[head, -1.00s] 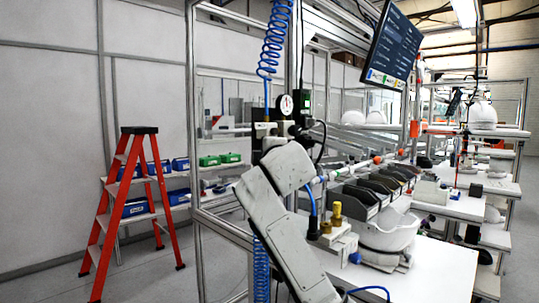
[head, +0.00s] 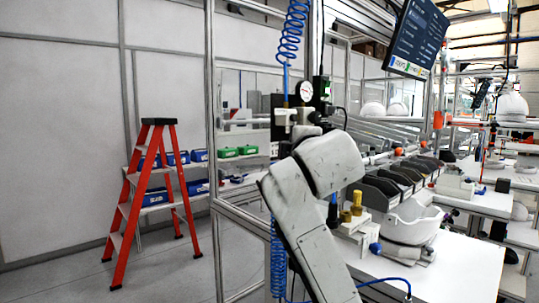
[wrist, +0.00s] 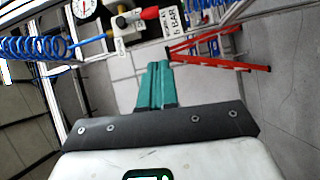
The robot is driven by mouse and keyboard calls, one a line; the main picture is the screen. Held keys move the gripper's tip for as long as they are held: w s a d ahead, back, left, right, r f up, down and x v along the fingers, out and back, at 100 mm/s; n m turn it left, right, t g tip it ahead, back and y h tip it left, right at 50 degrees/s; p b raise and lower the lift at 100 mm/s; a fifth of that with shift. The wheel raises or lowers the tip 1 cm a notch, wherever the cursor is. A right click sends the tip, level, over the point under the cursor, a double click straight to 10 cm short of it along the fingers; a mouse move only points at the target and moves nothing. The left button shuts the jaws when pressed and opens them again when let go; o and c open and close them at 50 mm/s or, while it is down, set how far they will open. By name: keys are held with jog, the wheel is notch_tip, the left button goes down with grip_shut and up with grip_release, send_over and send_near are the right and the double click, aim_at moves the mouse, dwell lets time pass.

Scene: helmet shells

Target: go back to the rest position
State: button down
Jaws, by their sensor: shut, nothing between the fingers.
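My gripper (wrist: 157,72) shows in the wrist view as two teal fingers pressed together, with no object between them. It points toward the gauge and ladder side, with open floor beyond it. In the head view my grey arm stands in front of the workbench frame, and the gripper itself cannot be made out there.
The white workbench (head: 455,268) is at the right, with a white helmet shell (head: 412,220), yellow brass fittings (head: 352,204) and dark bins (head: 385,186). A red stepladder (head: 145,190) stands at the left. A blue coiled hose (head: 290,35) hangs near the frame. Floor between is clear.

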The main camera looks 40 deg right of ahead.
jog(key=s+a+f+m+g+y, duration=0.2)
jog(key=a+f, duration=0.1)
jog(key=f, duration=0.9)
jog(key=s+a+f+m+g+y, duration=0.2)
jog(key=a+f, duration=0.1)
jog(key=f, duration=0.9)
jog(key=s+a+f+m+g+y, duration=0.2)
jog(key=a+f, duration=0.2)
jog(key=f, duration=0.8)
jog(key=s+a+f+m+g+y, duration=0.1)
jog(key=s+a+f+g, duration=0.15)
jog(key=s+f, duration=0.5)
jog(key=s+a+f+m+g+y, duration=0.1)
jog(key=s+a+f+m+g, duration=0.15)
jog(key=s+f, duration=0.5)
jog(key=s+f+m+g, duration=0.1)
jog(key=s+f, duration=0.3)
jog(key=s, duration=0.3)
jog(key=s+a+f+g+y, duration=0.1)
jog(key=s+f, duration=0.2)
jog(key=s, duration=0.4)
jog(key=shift+s+a+f+m+g, duration=0.15)
jog(key=shift+s+f+m+g, duration=0.2)
jog(key=shift+f+g, duration=0.05)
